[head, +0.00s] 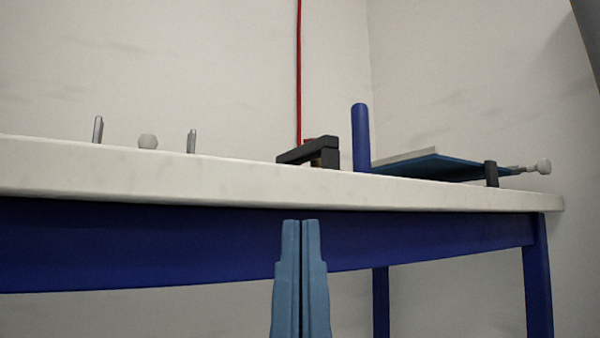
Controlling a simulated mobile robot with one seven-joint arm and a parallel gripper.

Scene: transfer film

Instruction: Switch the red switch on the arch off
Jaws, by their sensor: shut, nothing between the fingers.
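A dark grey arch (327,154) stands on the white tabletop, a little right of the middle of the head view. A small red part (309,141), which looks like the red switch, shows at the arch's top, mostly hidden behind its dark bar. I cannot tell its position. A red cable (299,70) runs up the wall from just behind it. My gripper (301,222) has two blue fingers pointing up, pressed together with nothing between them. In the picture it is below the arch and in front of the table's blue frame, apart from the arch.
The white tabletop (150,178) has a thick front edge above a blue frame. A blue post (360,137) stands right of the arch. A blue tilted plate (430,166) and a white knob (543,166) are further right.

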